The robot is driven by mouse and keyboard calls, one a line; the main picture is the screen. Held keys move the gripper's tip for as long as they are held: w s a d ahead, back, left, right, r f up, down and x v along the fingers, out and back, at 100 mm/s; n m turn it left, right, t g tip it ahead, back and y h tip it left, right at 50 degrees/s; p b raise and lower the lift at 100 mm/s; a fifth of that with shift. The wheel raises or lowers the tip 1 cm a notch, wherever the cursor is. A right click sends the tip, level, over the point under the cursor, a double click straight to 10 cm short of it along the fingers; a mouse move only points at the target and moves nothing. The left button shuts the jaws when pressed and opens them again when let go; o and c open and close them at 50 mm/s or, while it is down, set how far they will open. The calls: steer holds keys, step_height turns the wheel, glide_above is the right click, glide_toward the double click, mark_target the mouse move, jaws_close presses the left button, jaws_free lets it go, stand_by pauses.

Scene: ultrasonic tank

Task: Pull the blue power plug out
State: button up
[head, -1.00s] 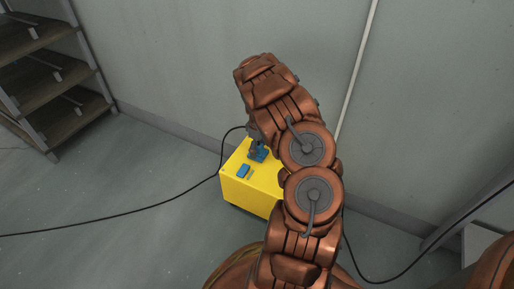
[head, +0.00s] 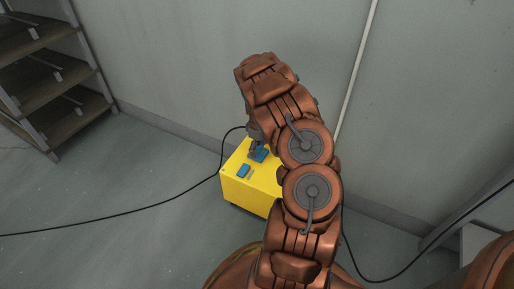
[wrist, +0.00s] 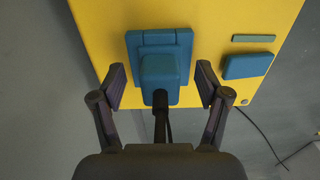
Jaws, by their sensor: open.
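The blue power plug (wrist: 158,72) sits in a blue socket (wrist: 158,38) on the yellow box (wrist: 210,22), with a black cable running from it toward my gripper's palm. In the wrist view my gripper (wrist: 160,84) is open, one finger on each side of the plug, with a visible gap on both sides. In the head view the blue socket area (head: 259,152) shows on top of the yellow box (head: 246,188), and my arm and gripper (head: 254,143) partly cover it.
A second blue part (wrist: 248,65) and a thin blue-green strip (wrist: 253,38) are on the box beside the socket. A black cable (head: 130,213) lies across the floor. Shelves (head: 50,80) stand at the left; a wall (head: 200,60) is close behind the box.

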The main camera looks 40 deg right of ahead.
jaws_close()
stand_by(0.7)
steer(key=shift+r, duration=0.1)
steer(key=shift+r+p, duration=1.5)
steer(key=shift+r, duration=1.4)
